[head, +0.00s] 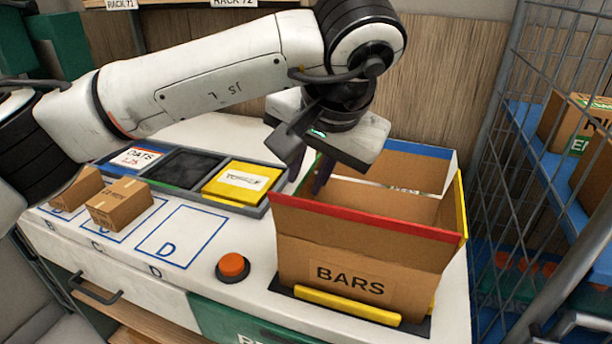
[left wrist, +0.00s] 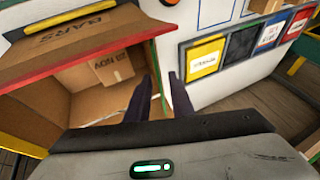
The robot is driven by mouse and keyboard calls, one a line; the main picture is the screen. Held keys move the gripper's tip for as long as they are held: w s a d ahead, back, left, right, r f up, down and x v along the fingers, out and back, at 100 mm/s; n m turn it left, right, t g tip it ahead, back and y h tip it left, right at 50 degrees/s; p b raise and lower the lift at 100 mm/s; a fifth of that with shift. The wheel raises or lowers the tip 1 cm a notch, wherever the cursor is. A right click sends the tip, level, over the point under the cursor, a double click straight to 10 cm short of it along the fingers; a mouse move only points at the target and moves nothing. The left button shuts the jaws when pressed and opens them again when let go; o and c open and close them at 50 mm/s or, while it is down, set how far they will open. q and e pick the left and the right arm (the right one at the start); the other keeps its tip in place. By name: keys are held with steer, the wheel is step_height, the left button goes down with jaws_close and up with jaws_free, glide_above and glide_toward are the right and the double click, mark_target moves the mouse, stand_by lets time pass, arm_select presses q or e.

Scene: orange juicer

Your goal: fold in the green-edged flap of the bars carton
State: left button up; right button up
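The open bars carton (head: 335,262) stands upright at the right of the counter. Its red-edged front flap (head: 365,218), yellow-edged right flap (head: 462,200) and blue-edged back flap (head: 400,160) stand up. The green-edged flap is on the carton's left side, mostly hidden by my left gripper (head: 310,182) in the head view. In the left wrist view, a thin strip of its green edge (left wrist: 161,92) shows between the two dark fingers of my left gripper (left wrist: 160,80). The fingers are apart, one on each side of the flap; I cannot tell whether they touch it. My right gripper is not visible.
A small brown box (left wrist: 112,68) lies inside the carton. An orange button (head: 233,266) stands left of the carton. Labelled trays (head: 240,183) lie behind it, with small boxes (head: 120,204) at the left. A wire cage (head: 520,150) stands close at the right.

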arm_select(q)
steer(key=shift+w+a+f, duration=0.15)
steer(key=shift+w+f, duration=0.15)
steer(key=shift+f, duration=0.3)
steer(key=shift+w+f, duration=0.1)
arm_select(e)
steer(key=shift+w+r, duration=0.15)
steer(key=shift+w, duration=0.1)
arm_select(q)
jaws_close()
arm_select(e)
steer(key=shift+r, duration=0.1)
